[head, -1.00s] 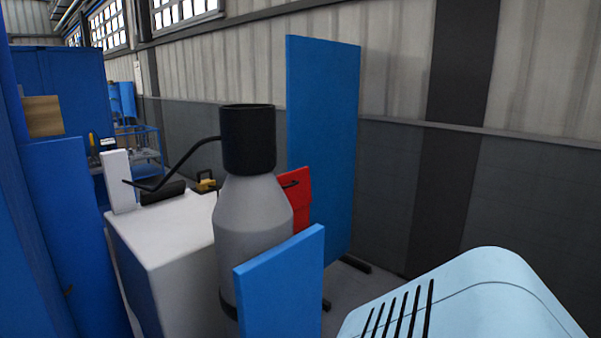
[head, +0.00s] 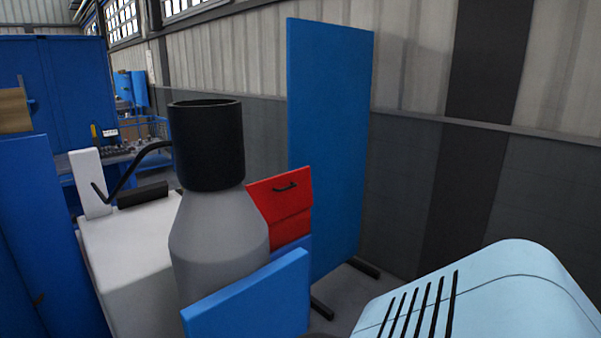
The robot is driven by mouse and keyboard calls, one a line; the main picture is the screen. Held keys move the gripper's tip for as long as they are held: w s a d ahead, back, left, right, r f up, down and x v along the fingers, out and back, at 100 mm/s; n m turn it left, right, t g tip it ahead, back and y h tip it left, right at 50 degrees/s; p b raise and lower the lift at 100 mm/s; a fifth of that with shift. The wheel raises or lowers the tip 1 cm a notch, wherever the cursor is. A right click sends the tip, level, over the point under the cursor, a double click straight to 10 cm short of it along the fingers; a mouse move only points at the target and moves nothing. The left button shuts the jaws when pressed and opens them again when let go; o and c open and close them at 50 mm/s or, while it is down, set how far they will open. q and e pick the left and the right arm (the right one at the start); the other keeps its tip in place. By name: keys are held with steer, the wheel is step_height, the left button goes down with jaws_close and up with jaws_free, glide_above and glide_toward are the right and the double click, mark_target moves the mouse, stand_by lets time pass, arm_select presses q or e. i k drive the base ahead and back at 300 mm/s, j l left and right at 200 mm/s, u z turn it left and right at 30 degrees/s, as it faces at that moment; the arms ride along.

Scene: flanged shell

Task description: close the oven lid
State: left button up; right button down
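I cannot tell for sure which object is the oven, and no lid is clearly visible as open or shut. A grey tapered body (head: 217,240) with a black cylinder (head: 208,146) on top stands left of the middle. A bent black bar (head: 125,172) shows to the left of the black cylinder. A white box-like body (head: 130,262) with a white upright block (head: 90,183) stands behind it on the left, partly hidden. Neither of my grippers is in the head view.
A blue panel (head: 245,300) stands close in front of the grey body. A red box (head: 280,207) with a black handle and a tall blue panel (head: 328,140) stand behind. A light blue slotted housing (head: 490,300) fills the lower right. Blue cabinets line the left.

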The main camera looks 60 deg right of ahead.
mark_target(280, 197)
steer(key=l, duration=4.1)
steer(key=k, duration=0.05)
